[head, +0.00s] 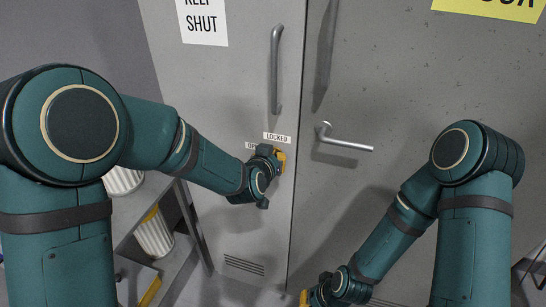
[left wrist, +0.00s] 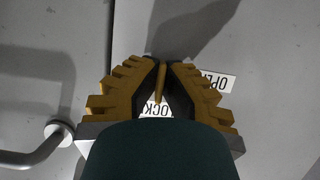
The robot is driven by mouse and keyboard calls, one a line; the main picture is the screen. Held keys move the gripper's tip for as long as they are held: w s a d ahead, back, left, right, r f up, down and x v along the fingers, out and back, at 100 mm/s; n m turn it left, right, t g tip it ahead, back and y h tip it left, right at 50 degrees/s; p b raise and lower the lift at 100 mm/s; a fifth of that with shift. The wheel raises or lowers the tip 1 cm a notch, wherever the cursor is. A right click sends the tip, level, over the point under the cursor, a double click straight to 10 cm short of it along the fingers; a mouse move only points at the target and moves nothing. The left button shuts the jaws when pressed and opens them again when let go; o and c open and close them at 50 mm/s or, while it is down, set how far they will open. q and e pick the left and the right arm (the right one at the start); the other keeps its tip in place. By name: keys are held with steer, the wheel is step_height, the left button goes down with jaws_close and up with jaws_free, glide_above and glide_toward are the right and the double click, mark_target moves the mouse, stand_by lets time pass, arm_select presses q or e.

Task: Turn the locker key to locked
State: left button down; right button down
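The grey locker door (head: 235,90) carries a LOCKED label (head: 277,137) and, just below left, a partly covered OPEN label (head: 254,147). My left gripper (head: 279,158) is at the door just below these labels and hides the lock in the head view. In the left wrist view, the two yellow-ribbed fingers (left wrist: 161,65) close in on a thin brass-coloured key (left wrist: 159,82). They appear shut on it. The key's exact angle is unclear. Both labels also show there, upside down and partly covered. My right gripper (head: 306,297) is low at the bottom edge, its fingers mostly cut off.
A long vertical handle (head: 275,70) is above the left gripper. A lever handle (head: 343,139) sticks out from the neighbouring door on the right. A shelf with white ribbed containers (head: 154,236) stands at lower left. A vent (head: 243,265) is low on the door.

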arm_select(q)
steer(key=shift+r, duration=0.1)
stand_by(0.4)
steer(key=c, duration=1.1)
jaws_free()
steer(key=shift+c, duration=0.2)
steer(key=v, duration=1.2)
steer(key=shift+d, duration=0.1)
steer(key=s+a+f+n+g+y, duration=0.1)
steer(key=s+a+f+g, duration=0.15)
steer(key=f, duration=0.65)
steer(key=s+a+f+n+g, duration=0.1)
steer(key=a+f+g, duration=0.15)
steer(key=f, duration=0.65)
steer(key=s+a+f+n+g, duration=0.1)
steer(key=s+f+n+g, duration=0.2)
steer(key=s+f, duration=0.9)
step_height(320, 180, down, 2)
steer(key=g, duration=0.3)
steer(key=shift+s+a+h, duration=0.3)
steer(key=shift+s+a, duration=0.1)
